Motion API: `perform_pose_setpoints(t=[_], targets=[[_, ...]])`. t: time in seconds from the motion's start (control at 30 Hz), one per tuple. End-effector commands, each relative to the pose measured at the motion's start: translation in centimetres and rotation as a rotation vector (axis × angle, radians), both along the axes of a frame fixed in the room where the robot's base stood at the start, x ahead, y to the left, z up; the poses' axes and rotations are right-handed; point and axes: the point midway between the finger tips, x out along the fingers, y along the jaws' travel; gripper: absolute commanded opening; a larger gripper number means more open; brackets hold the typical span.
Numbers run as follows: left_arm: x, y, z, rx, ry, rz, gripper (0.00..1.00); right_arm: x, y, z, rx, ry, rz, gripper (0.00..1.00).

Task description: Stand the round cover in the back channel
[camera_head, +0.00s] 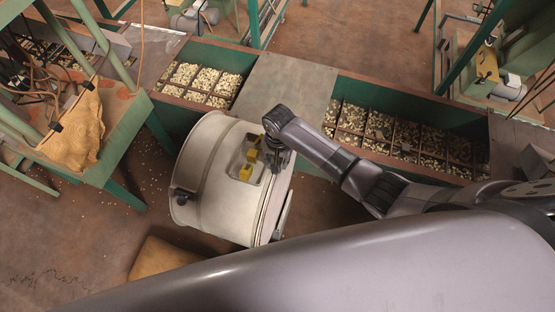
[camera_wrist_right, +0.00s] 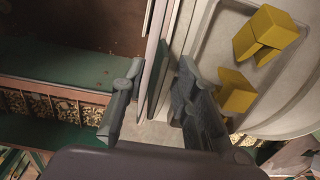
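A large off-white drum (camera_head: 215,180) lies on its side in the middle of the head view. A recessed panel in its upper side holds yellow blocks (camera_head: 247,166), which also show in the wrist view (camera_wrist_right: 262,35). Thin flat edges stand at its right end (camera_head: 282,215); I take one of these, seen upright in the wrist view (camera_wrist_right: 153,65), for the round cover, but its face is hidden. I cannot make out the back channel clearly. My right gripper (camera_wrist_right: 160,72) is open, its fingers apart on either side of thin plate edges. My left gripper is not in view.
Green troughs with gridded bins of pale nuts (camera_head: 205,82) run behind the drum, with a flat grey panel (camera_head: 287,88) between them. A green bench with a tan sack (camera_head: 76,130) stands at left. A brown box (camera_head: 160,260) sits on the floor below the drum.

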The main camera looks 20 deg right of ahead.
Motion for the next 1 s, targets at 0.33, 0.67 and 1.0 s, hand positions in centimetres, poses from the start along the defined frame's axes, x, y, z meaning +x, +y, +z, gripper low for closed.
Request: perform_pose_setpoints(t=[0.33,0.67,1.0], targets=[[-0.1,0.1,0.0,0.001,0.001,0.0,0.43,-0.1,-0.1,3.7,-0.001,-0.001,0.0,0.28],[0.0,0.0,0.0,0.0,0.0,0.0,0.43,-0.1,-0.1,10.3,0.001,-0.002,0.001,0.28],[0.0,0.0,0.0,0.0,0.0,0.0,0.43,-0.2,-0.2,12.1,0.0,0.0,0.0,0.28]])
